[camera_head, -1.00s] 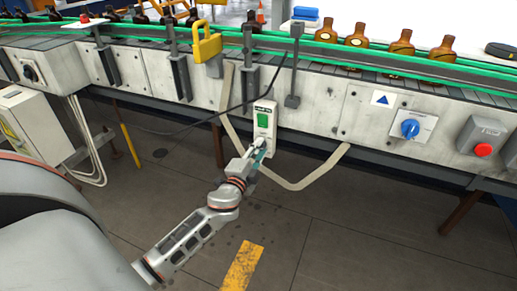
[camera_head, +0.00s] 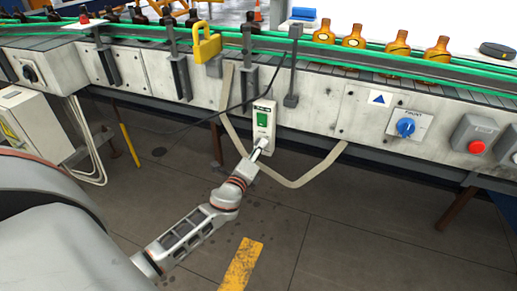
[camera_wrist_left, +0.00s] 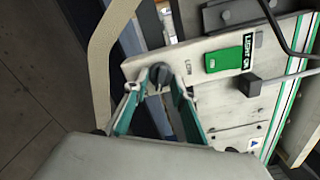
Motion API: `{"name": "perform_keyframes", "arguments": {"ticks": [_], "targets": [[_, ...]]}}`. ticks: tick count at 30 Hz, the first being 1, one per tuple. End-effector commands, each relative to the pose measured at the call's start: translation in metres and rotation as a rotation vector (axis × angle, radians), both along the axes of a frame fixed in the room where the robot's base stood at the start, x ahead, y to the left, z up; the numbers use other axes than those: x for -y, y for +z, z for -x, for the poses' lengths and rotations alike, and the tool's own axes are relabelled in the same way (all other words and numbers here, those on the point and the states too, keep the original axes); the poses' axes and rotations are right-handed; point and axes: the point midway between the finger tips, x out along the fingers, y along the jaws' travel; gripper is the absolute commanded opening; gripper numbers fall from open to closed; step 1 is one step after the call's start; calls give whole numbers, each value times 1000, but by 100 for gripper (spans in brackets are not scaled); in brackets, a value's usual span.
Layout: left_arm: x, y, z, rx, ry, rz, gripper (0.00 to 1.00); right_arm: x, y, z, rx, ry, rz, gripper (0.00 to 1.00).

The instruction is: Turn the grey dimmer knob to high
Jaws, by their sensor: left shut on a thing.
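The white control plate (camera_head: 271,112) hangs on the front of the conveyor, with a green switch (camera_head: 263,118) in its middle. In the left wrist view the plate (camera_wrist_left: 195,60) shows sideways, with a "LIGHT ON" label (camera_wrist_left: 248,50) beside the green switch (camera_wrist_left: 223,56). The dark grey dimmer knob (camera_wrist_left: 160,75) sits at the plate's lower end. My left gripper (camera_head: 262,144) reaches up to that end and hides the knob in the head view. In the left wrist view its fingertips (camera_wrist_left: 160,82) are closed around the knob's sides. The knob's setting cannot be read. My right gripper is not in view.
A beige cable (camera_head: 300,183) loops below and around the plate, and a dark cable (camera_head: 190,127) passes beside it. A blue rotary knob (camera_head: 405,127) and a red button (camera_head: 476,147) are further right. Amber bottles (camera_head: 353,37) stand on the conveyor.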

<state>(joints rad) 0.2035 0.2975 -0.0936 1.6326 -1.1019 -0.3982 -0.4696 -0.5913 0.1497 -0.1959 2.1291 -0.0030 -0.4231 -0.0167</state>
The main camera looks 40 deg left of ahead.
Motion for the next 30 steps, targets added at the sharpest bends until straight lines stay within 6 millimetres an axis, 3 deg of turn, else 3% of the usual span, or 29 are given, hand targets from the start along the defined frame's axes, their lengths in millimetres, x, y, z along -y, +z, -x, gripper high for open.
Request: {"name": "perform_keyframes", "arguments": {"ticks": [18,19,21,30], "targets": [[0,0,0,-11,0,-47,4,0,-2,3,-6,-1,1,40],[0,0,0,-11,0,-47,28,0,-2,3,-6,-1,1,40],[0,0,0,-11,0,-47,42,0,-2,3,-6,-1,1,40],[0,0,0,-11,0,-45,42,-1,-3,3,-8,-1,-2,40]]}}
